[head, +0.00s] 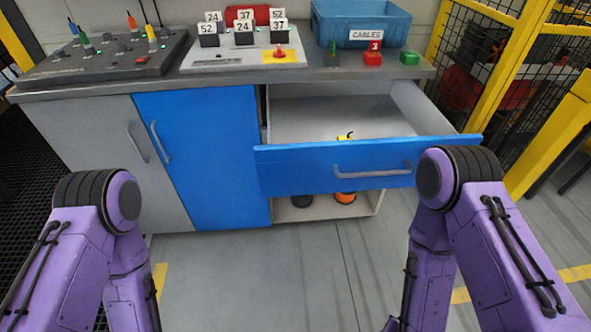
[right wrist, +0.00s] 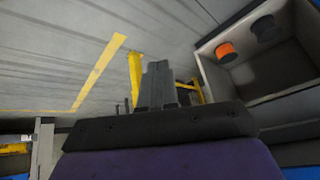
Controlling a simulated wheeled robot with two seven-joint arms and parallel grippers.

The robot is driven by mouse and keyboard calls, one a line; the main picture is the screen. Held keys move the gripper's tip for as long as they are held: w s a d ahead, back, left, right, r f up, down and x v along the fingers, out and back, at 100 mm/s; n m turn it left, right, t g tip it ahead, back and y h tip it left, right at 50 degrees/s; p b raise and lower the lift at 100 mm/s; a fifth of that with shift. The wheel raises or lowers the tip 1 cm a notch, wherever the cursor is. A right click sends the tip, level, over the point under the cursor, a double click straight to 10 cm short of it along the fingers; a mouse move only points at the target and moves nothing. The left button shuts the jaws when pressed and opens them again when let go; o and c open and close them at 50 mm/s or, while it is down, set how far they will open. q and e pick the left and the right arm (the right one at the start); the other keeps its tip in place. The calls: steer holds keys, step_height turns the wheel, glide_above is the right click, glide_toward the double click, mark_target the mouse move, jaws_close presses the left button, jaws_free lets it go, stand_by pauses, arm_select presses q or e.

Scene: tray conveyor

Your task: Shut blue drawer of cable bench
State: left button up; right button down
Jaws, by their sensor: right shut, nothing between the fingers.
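The blue drawer (head: 330,165) of the cable bench (head: 420,72) is pulled out at the right half of the bench in the head view. Its grey handle (head: 372,171) is on the front panel, and a small yellow and black item (head: 345,136) shows inside. My right arm's purple elbow stands before the drawer's right end and covers part of it. My right gripper (right wrist: 158,86) shows in the right wrist view, shut and empty, with floor behind its fingers. The drawer cannot be made out for sure there. My left gripper is out of view.
An open shelf under the drawer holds an orange spool (head: 345,197) and a dark one (head: 302,200). A blue door (head: 205,150) is shut at left. A blue CABLES bin (head: 362,20) stands on the top. Yellow fencing (head: 500,80) is at right; floor in front is clear.

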steer(key=w+a+r+m+t+y, duration=0.2)
steer(key=w+a+r+m+t, duration=0.2)
steer(key=w+a+r+t, duration=0.55)
steer(key=w+a+r+m+t+y+b, duration=0.1)
steer(key=w+a+r+m+t, duration=0.15)
steer(key=a+r, duration=0.35)
steer(key=w+a+r+m+t, duration=0.1)
steer(key=a+r+m, duration=0.25)
steer(key=r, duration=0.55)
steer(key=b, duration=0.4)
glide_toward(313, 174)
steer(key=w, duration=0.7)
